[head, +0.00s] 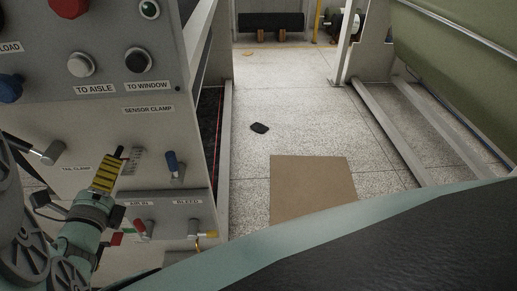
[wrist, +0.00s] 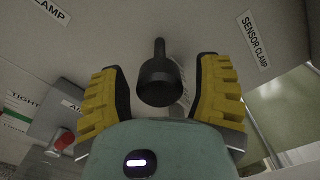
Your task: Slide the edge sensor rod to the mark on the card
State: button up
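My gripper (head: 112,165) is in front of the grey panel at the lower left of the head view, below and left of the "SENSOR CLAMP" label. In the wrist view its yellow ribbed fingers (wrist: 160,90) are apart. A black round knob on a thin stem (wrist: 157,83) stands between them, with a gap on each side; it appears to be the sensor rod's end. A small printed card (head: 137,158) is on the panel just behind the fingers, mostly hidden and too small to read.
A black-knobbed lever (head: 50,153) is left, by the "TAIL CLAMP" label. Red (head: 139,226) and yellow (head: 208,234) handled valves are below my gripper. Push buttons (head: 81,65) are above. A brown sheet (head: 312,188) and a small black object (head: 260,128) lie on the floor.

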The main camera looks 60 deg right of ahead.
grip_shut()
dwell(0.3)
jog(key=shift+f+b, duration=0.15)
jog(key=shift+b, duration=0.25)
jog(key=shift+w+d+f+b, duration=0.1)
jog(key=shift+d+b, duration=0.05)
jog(key=shift+b, duration=0.25)
jog(key=shift+d, duration=0.1)
jog(key=shift+w+r, duration=0.1)
jog(key=shift+r, duration=0.1)
jog(key=shift+o, duration=0.8)
grip_release()
